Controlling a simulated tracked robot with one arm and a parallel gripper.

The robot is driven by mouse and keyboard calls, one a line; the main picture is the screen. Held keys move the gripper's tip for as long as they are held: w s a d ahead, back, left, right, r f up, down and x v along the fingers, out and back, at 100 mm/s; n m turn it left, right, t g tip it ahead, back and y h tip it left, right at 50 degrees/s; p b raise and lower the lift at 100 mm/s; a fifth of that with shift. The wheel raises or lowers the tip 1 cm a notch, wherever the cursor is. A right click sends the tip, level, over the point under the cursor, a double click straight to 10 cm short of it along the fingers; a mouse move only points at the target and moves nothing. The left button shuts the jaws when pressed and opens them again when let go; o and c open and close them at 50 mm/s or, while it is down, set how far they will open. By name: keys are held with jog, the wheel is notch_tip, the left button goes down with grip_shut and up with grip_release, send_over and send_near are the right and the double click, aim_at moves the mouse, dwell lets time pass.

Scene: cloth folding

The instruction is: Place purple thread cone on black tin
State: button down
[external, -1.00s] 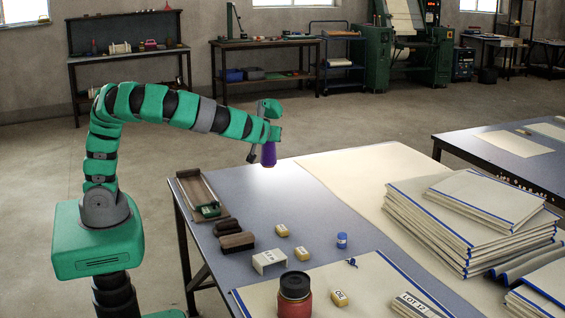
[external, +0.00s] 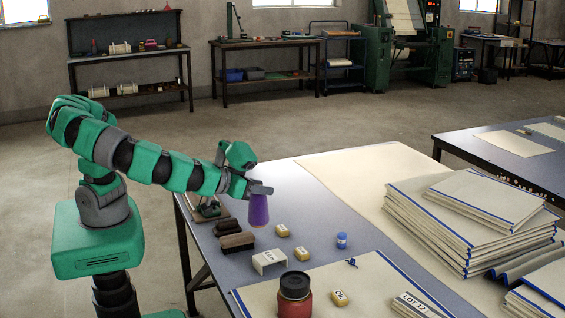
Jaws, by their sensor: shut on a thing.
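The purple thread cone (external: 259,211) hangs upright in my gripper (external: 257,190), which is shut on its top. It is held above the left part of the table, above and behind the dark brush blocks in the picture. The top of the tin looks clear.
On the blue-grey table (external: 310,203) are dark brush blocks (external: 236,241), a white bracket (external: 270,261), several small yellow blocks (external: 302,254) and a blue spool (external: 342,240). A tray (external: 208,209) lies behind my gripper. Stacked blue-edged cloths (external: 470,215) fill the right side.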

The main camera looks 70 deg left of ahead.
jog(key=s+d+m+h, duration=0.2)
jog(key=s+d+h, duration=0.1)
jog(key=s+d, duration=0.4)
jog(key=w+d+f+b, duration=0.1)
jog(key=w+d+f, duration=0.4)
jog(key=w+d, duration=0.3)
jog(key=d, duration=0.4)
jog(key=shift+d, duration=0.15)
jog(key=c, duration=0.9)
grip_release()
jog(key=shift+w+f, duration=0.1)
jog(key=shift+f, duration=0.15)
jog(key=p+v, duration=0.1)
jog(key=v, duration=1.1)
jog(key=shift+d, duration=0.15)
